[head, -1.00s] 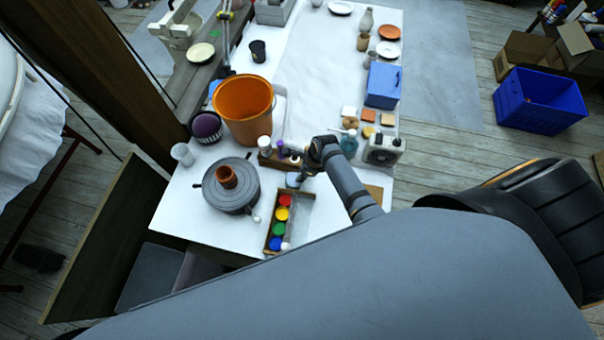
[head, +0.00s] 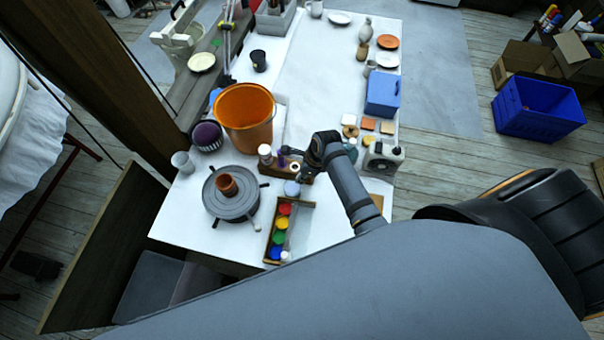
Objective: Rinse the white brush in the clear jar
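My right gripper (head: 293,164) is over the table beside the small wooden rack, its dark fingers apart, with nothing clearly held. A small pale bluish round pot (head: 292,188) sits just below the gripper, above the paint box. I cannot make out the white brush for certain; the gripper and arm hide part of the rack. My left gripper is not in view.
A paint box (head: 279,233) holds several coloured pots. A grey wheel (head: 225,205) carries a brown pot (head: 227,185). An orange bucket (head: 245,117) stands behind the wooden rack (head: 304,174). A blue box (head: 382,92) and a white radio-like box (head: 383,156) stand at right.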

